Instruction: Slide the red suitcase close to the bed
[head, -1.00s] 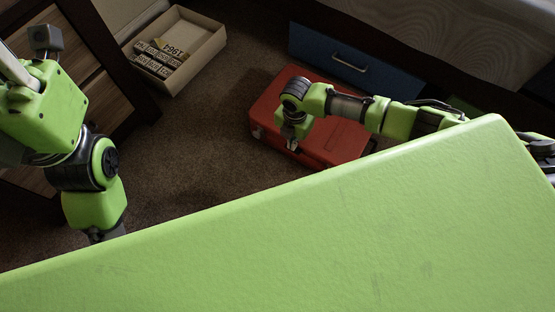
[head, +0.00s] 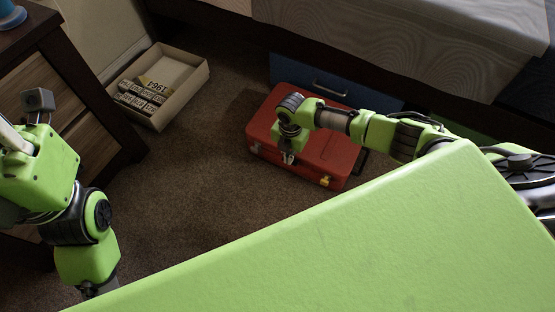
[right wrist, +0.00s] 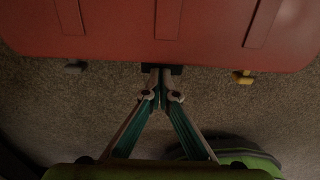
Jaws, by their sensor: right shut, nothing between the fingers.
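The red suitcase (head: 330,158) lies flat on the carpet in the head view, its far edge close to the blue drawer (head: 330,83) under the bed (head: 400,45). My right gripper (head: 289,158) is shut and empty, pointing down at the suitcase's near side. In the right wrist view the closed fingertips (right wrist: 162,72) meet the side of the red suitcase (right wrist: 110,30) by a dark part, perhaps the handle; whether they press on it I cannot tell. One yellow and one dark latch flank them. My left arm is at the left; its fingers are hidden.
An open cardboard box (head: 190,85) with number-marked blocks stands on the floor at the upper left. A wooden cabinet (head: 95,120) stands at the left. Bare carpet (head: 190,190) lies between these and the suitcase. My green body covers the lower right.

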